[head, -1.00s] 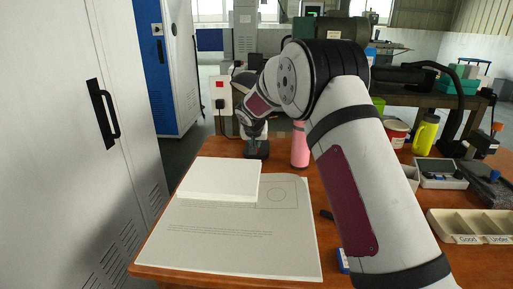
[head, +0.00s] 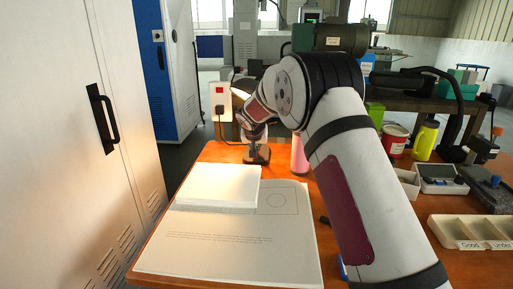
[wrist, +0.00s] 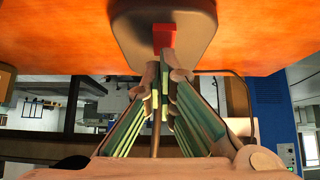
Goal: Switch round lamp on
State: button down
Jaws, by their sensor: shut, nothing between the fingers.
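The lamp stands at the far left part of the table. In the head view, my arm hides most of the lamp.
A white stack of paper (head: 217,184) lies on a large printed sheet (head: 225,246) in front of the lamp. A pink bottle (head: 299,155) stands close right of it. A grey cabinet (head: 65,190) borders the left side.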

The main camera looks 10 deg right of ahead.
jog(key=shift+r, duration=0.1)
jog(key=shift+r, duration=0.35)
jog(key=r, duration=0.1)
jog(key=s+r+p, duration=0.1)
jog(key=r+p, duration=0.1)
jog(key=r, duration=0.1)
jog(key=shift+s+a+r, duration=0.1)
jog(key=shift+s+a, duration=0.1)
jog(key=shift+a, duration=0.15)
jog(key=s+f+v, duration=0.1)
jog(key=v, duration=0.7)
jog(key=shift+s+p, duration=0.3)
jog(key=shift+a, duration=0.1)
